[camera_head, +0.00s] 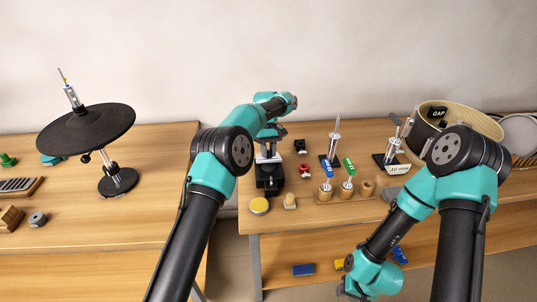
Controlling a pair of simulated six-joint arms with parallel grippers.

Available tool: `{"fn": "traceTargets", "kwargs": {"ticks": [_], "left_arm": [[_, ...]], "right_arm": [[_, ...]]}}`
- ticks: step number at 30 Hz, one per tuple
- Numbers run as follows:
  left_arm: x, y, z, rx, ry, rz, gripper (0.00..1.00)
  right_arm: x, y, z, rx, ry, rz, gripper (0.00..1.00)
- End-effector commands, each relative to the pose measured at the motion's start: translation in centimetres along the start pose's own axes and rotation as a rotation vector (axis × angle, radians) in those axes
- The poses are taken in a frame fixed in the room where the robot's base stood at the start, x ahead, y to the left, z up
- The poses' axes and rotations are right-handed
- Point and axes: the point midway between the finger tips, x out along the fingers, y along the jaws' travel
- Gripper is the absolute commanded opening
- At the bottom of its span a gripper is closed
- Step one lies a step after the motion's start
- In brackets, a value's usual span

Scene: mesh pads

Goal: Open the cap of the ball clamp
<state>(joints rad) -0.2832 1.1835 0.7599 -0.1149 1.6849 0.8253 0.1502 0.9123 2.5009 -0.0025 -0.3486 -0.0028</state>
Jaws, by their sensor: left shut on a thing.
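A small black device with a pale metal upper part (268,178) stands near the left edge of the right table; it looks like the ball clamp, but its cap is too small to make out. My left gripper (268,148) points down at the top of this device, shut on its upper part. The wrist above hides much of the contact. My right gripper (352,291) hangs low in front of the right table, away from the clamp and cut by the bottom edge. Its jaws are not clear.
A yellow round tin (259,205) and a small wooden piece sit in front of the clamp. Tools in a wooden holder (345,194) and metal stands are to its right. A round wooden box (455,119) is behind my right arm. A black disc stand (90,130) is on the left table.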

Motion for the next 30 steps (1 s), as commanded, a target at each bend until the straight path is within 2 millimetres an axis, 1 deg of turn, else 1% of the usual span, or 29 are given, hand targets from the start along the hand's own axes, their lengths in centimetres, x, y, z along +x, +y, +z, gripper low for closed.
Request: {"fn": "traceTargets", "kwargs": {"ticks": [3,18,19,26,30], "left_arm": [[-0.28,0.05,-0.35,-0.001,-0.024,-0.002,0.0],[-0.53,-0.05,-0.26,0.002,-0.057,-0.012,0.0],[-0.53,-0.05,-0.25,0.002,-0.057,-0.012,0.27],[-0.52,-0.02,-0.2,0.003,-0.058,-0.013,0.49],[-0.52,-0.02,-0.18,0.003,-0.058,-0.014,0.5]], "right_arm": [[0.0,0.0,0.0,0.0,0.0,0.0,0.38],[0.0,0.0,0.0,0.0,0.0,0.0,0.38],[0.0,0.0,0.0,0.0,0.0,0.0,0.38],[0.0,0.0,0.0,0.0,0.0,0.0,0.38],[0.0,0.0,0.0,0.0,0.0,0.0,0.38]]}}
